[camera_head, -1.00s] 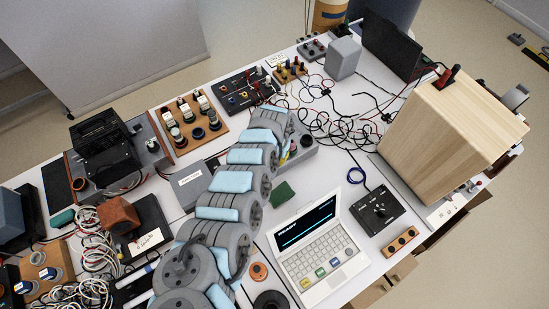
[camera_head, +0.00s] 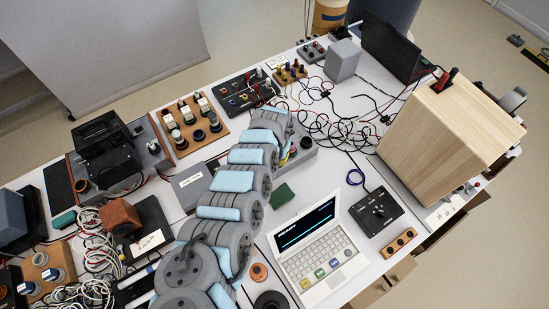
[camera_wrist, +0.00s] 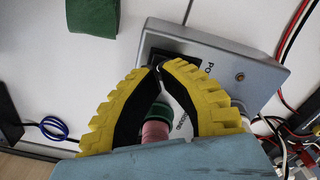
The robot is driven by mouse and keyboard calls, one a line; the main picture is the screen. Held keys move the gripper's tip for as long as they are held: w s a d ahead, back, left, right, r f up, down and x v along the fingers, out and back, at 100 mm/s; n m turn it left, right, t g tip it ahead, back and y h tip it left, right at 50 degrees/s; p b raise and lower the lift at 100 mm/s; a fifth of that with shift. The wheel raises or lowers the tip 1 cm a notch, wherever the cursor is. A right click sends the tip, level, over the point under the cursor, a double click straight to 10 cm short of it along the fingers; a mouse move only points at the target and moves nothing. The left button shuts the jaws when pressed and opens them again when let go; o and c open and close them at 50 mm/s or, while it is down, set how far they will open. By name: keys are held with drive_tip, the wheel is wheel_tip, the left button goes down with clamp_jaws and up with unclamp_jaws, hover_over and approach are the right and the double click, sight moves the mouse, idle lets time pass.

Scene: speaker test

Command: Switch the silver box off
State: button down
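The silver box (camera_wrist: 258,84) fills the upper middle of the wrist view, with a black switch plate (camera_wrist: 172,62) and lettering starting "PO" beside it. In the head view the silver box (camera_head: 307,148) is partly hidden behind my arm. My gripper (camera_wrist: 159,69) has yellow ribbed fingers whose tips meet at the near edge of the switch plate. I cannot tell whether they touch it, and the switch position is hidden. A pink post (camera_wrist: 155,132) and a green ring (camera_wrist: 158,108) show between the fingers, apparently behind them.
A green cloth (camera_head: 281,194) lies beside the silver box. A laptop (camera_head: 318,253) stands to its right and front. Tangled cables (camera_head: 335,128) lie behind it, near a large wooden box (camera_head: 437,135). Terminal boards (camera_head: 192,125) stand at the back left.

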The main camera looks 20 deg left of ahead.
drive_tip(key=shift+r+p, duration=2.8)
